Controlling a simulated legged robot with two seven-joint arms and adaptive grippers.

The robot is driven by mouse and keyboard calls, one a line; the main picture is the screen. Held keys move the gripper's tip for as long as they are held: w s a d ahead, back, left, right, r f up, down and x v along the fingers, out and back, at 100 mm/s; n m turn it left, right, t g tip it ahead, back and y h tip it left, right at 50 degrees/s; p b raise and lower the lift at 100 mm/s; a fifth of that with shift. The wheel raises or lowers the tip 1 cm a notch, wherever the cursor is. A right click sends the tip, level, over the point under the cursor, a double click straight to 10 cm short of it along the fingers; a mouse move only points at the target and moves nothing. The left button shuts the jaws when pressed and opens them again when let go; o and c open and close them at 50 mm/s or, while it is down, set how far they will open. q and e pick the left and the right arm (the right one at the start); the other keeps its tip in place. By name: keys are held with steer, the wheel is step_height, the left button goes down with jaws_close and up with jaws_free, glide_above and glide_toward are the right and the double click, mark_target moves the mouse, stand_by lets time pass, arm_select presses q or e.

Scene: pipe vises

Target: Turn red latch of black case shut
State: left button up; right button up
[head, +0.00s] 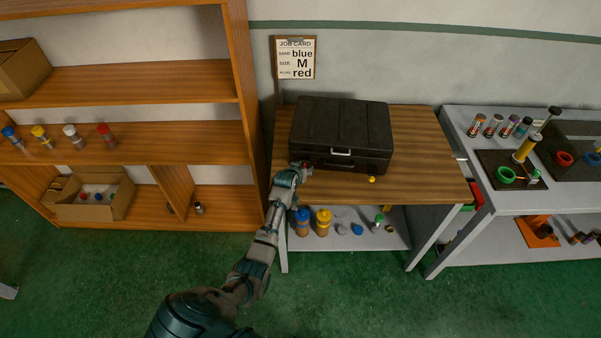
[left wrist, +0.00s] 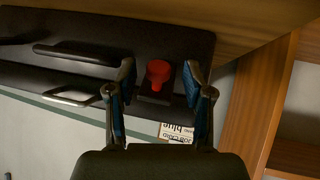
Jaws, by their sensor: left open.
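The black case (head: 343,122) lies with its lid down on the wooden table, its pale handle (head: 341,152) at the front. The red latch (left wrist: 158,74) is a round red knob on a dark base at the case edge in the left wrist view. In the head view it is mostly hidden by my gripper. My left gripper (head: 303,167) is at the front left corner of the case. In the left wrist view its open fingers (left wrist: 160,80) stand on either side of the red latch, with gaps showing. My right gripper is not in view.
A small yellow knob (head: 372,179) is at the case's front right. A job card (head: 295,58) hangs behind. A wooden shelf (head: 250,90) stands close on the left, a grey bench (head: 520,200) on the right. Bare tabletop (head: 425,150) lies right of the case.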

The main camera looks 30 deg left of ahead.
arm_select(q)
steer(key=v, duration=1.1)
steer(key=shift+s+d, duration=0.1)
steer(key=shift+s, duration=0.05)
